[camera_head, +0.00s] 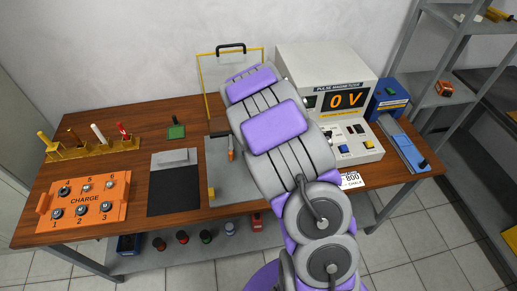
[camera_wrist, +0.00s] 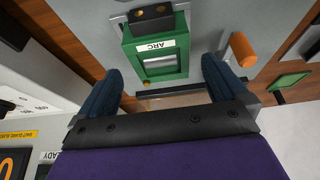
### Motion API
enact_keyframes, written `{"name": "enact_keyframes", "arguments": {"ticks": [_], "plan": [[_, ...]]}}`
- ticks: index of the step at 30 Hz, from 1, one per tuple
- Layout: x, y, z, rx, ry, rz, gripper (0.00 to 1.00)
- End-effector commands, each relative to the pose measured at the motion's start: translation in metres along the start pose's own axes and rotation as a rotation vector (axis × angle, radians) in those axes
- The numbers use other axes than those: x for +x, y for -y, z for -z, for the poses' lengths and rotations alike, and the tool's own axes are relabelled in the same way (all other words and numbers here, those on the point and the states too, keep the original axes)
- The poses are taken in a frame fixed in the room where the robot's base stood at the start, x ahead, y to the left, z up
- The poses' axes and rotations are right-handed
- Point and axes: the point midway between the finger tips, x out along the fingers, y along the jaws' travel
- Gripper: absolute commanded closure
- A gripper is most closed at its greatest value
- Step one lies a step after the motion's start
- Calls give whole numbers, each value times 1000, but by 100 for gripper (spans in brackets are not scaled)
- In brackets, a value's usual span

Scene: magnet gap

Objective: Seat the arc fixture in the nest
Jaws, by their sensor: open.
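In the wrist view, the arc fixture is a green block (camera_wrist: 128,42) with a white ARC label and a pale window. It rests on or just above a grey plate (camera_wrist: 92,14). My gripper (camera_wrist: 160,78) is open, its two dark blue fingers apart on either side of the fixture's near end. I see no contact between fingers and fixture. In the head view, my arm hides the gripper and the fixture; part of the grey plate (camera_head: 232,184) shows left of the arm. I cannot tell which part is the nest.
An orange-handled part (camera_head: 231,153) stands on the plate, close to one finger in the wrist view. A yellow frame (camera_head: 203,90) rises behind. The PULSE MAGNETIZER (camera_head: 310,62) reads 0 V at right. A black mat (camera_head: 172,200) and orange CHARGE box (camera_head: 118,190) lie left.

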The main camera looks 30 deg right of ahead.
Motion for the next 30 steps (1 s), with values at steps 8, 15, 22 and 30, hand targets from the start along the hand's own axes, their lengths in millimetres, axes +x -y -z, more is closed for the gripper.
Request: {"name": "enact_keyframes", "arguments": {"ticks": [8,15,22,30], "plan": [[-57,-3,3,1,-4,2,0],[-84,-2,2,1,0,3,0],[-108,11,-1,-8,4,33,0],[-198,74,-52,-64,120,191,0]]}}
